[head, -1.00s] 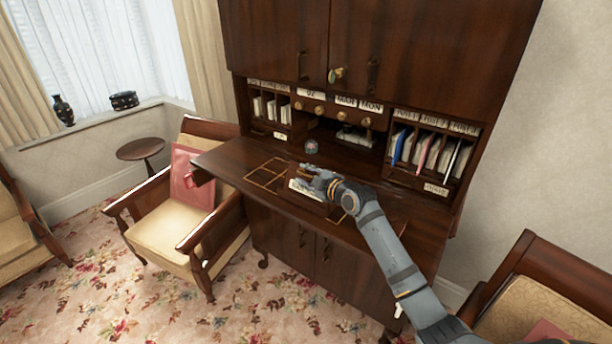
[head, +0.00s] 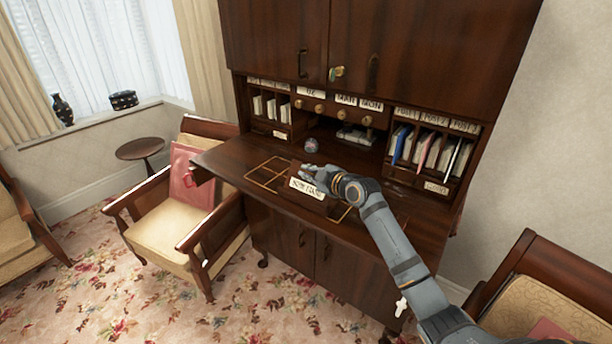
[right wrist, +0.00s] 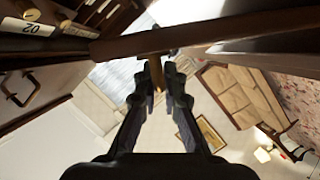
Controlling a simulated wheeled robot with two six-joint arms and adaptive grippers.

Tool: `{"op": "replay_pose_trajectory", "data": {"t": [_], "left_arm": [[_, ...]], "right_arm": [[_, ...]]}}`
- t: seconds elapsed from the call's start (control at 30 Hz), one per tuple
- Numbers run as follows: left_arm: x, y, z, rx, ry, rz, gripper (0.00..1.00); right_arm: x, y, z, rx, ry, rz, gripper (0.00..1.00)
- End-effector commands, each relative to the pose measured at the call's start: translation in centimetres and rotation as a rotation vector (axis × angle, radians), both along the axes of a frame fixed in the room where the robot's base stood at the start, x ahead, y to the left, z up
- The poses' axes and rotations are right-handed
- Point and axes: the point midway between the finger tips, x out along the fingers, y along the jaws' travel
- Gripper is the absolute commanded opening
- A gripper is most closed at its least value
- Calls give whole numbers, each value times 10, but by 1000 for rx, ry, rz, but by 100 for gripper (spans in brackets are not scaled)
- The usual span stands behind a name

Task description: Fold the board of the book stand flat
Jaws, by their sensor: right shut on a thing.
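The book stand's board (head: 326,204) is a small dark wooden panel on the desk's fold-down writing surface, with a white lettered label (head: 307,188) on the side facing me. It stands tilted rather than flat; its exact angle is hard to tell. My right gripper (head: 308,172) is at the board's upper edge, reaching in from the right. In the right wrist view my right gripper (right wrist: 160,82) is shut on a brown wooden piece (right wrist: 156,71), which appears to be part of the board. The stand's base is mostly hidden. My left gripper is out of view.
The writing surface (head: 235,160) has inlaid square outlines, and a small round object (head: 311,146) sits behind the gripper. Pigeonholes with papers and folders (head: 425,150) line the back. An armchair (head: 170,220) stands at the left.

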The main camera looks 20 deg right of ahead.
Motion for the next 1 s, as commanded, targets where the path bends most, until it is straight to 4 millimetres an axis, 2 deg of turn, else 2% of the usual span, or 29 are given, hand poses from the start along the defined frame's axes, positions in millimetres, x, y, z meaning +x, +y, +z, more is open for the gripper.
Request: {"op": "replay_pose_trajectory", "data": {"t": [0.5, 1.0], "left_arm": [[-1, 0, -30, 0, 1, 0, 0], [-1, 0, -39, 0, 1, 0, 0]], "right_arm": [[16, -28, -15, 314, 188, -2, 0], [21, -36, -20, 425, 256, 0, 0]]}}
